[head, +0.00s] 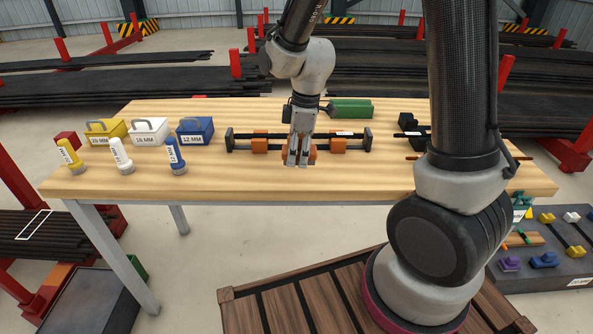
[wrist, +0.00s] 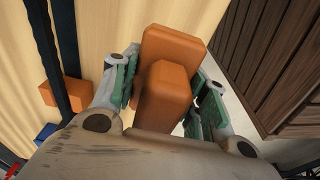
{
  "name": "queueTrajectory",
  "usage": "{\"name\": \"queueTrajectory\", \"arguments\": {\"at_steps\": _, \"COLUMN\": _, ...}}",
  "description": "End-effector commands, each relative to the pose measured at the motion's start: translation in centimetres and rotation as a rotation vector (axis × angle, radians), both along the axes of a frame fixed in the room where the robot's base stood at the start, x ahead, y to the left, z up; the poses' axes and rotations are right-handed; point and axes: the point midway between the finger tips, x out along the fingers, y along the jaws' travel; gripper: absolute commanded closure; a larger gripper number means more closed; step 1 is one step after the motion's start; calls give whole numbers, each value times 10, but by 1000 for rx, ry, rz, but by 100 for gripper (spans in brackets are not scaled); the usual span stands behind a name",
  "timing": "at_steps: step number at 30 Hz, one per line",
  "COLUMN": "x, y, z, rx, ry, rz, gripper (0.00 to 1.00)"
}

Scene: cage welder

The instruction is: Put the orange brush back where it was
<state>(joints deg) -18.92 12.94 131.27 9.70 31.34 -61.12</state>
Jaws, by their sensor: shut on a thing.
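My gripper (head: 299,160) is over the table, just in front of the black-barred fixture (head: 232,142). In the wrist view my gripper (wrist: 165,95) is shut on an orange blocky thing (wrist: 172,45), a wide block with a narrower raised part. No bristles show, so I cannot tell if it is the orange brush. In the head view the fingers mostly hide it; a bit of orange (head: 313,154) shows beside them. I cannot tell whether it touches the tabletop. An orange-and-brown item (head: 522,239) lies on the dark tray at lower right; it is too small to identify.
The fixture bears orange blocks (head: 260,142) (head: 338,142). Yellow, white and blue boxes (head: 196,131) and matching torch-like cylinders (head: 121,156) stand at the table's left. A green block (head: 351,108) lies behind the fixture. The front middle of the table (head: 250,183) is clear.

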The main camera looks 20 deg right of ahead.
Motion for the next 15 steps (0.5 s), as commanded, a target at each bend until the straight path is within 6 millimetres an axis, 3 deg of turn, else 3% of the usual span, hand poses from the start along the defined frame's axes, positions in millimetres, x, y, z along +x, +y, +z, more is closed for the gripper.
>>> {"name": "queueTrajectory", "arguments": {"at_steps": 9, "x": 0, "y": 0, "z": -41, "rx": 0, "ry": 3, "rz": 1, "gripper": 82}}
{"name": "queueTrajectory", "arguments": {"at_steps": 15, "x": 0, "y": 0, "z": -48, "rx": 1, "ry": -1, "rz": 1, "gripper": 82}}
